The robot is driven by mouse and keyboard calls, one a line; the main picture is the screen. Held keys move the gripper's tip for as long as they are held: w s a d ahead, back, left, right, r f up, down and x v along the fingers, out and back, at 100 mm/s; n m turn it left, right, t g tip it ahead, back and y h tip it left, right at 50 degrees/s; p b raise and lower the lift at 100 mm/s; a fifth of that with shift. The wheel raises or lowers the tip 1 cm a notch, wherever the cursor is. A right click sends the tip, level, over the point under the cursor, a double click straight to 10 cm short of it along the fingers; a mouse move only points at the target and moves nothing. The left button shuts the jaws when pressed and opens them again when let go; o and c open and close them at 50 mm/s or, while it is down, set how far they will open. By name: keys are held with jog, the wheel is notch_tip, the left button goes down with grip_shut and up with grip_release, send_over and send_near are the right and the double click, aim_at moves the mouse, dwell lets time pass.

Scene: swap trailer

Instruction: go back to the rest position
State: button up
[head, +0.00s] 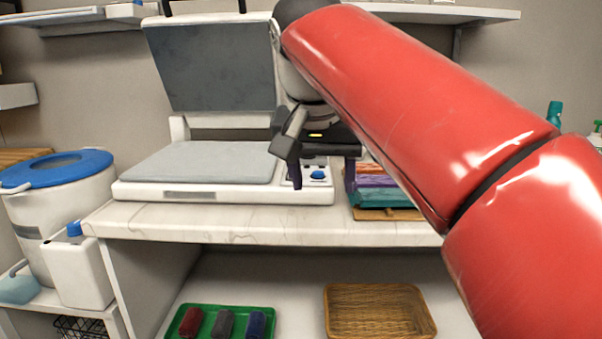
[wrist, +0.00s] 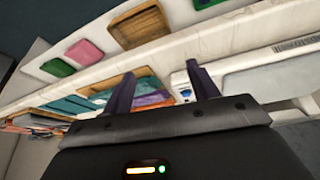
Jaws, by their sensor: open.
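My gripper (head: 322,165) is open and empty, in front of the right end of a white heat press on the counter in the head view. My red arm reaches in from the right and hides part of what lies behind it. In the wrist view both dark fingers of my gripper (wrist: 162,92) stand apart with nothing between them. The heat press (head: 225,190) has its lid (head: 215,65) raised, and its grey lower plate is bare. In the wrist view the press (wrist: 255,85) is at the right.
Folded colored cloths (head: 377,190) lie on a wooden board beside the press. On the lower shelf are a green tray (head: 180,330) with several rolls and a wicker basket (head: 378,312). A blue-lidded bucket (head: 55,200) and white jug (head: 78,270) stand at left.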

jog(key=s+d+f, duration=0.4)
jog(key=s+f, duration=0.1)
jog(key=f, duration=0.4)
jog(key=s+d+f+n, duration=0.1)
jog(key=s+d+f, duration=0.3)
jog(key=f, duration=0.4)
jog(key=s+d+f+n+t+y, duration=0.1)
jog(key=s+d+f, duration=0.3)
jog(key=f, duration=0.5)
jog(key=shift+s+d+f, duration=0.15)
jog(key=shift+s+f, duration=0.2)
jog(key=shift+s, duration=0.9)
